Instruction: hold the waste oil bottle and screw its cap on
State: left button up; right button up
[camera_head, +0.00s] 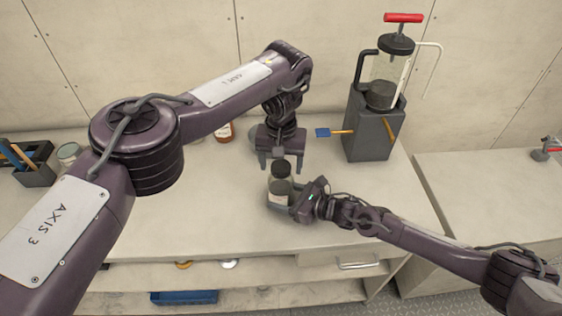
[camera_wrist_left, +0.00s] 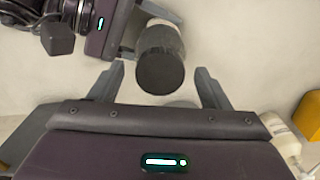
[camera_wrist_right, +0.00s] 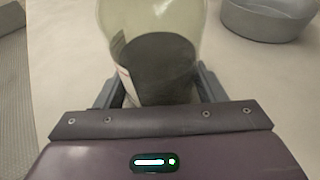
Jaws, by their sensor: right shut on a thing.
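The waste oil bottle (camera_head: 279,198) stands upright near the counter's front edge. It is clear, with dark contents and a pale label. Its black cap (camera_head: 281,167) sits on top; I cannot tell how tight it is. The cap also shows in the left wrist view (camera_wrist_left: 160,72). My right gripper (camera_head: 292,206) is shut on the bottle's lower body from the right; the right wrist view shows the dark contents (camera_wrist_right: 160,72) between its fingers. My left gripper (camera_head: 279,165) points down over the bottle, its fingers open on either side of the cap with gaps, not touching it.
A grey box (camera_head: 368,132) holding a red-handled pump (camera_head: 392,75) stands behind right, with a blue brush (camera_head: 323,132) beside it. A grey dish (camera_wrist_right: 268,17) shows in the right wrist view.

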pick_arm(q)
notch_tip(320, 180, up, 12)
dwell(0.7)
pick_arm(e)
jog(key=o, duration=1.5)
jog(key=shift+c, duration=0.2)
jog(key=shift+d, duration=0.1)
jog(key=v, duration=1.2)
jog(key=shift+r, duration=0.1)
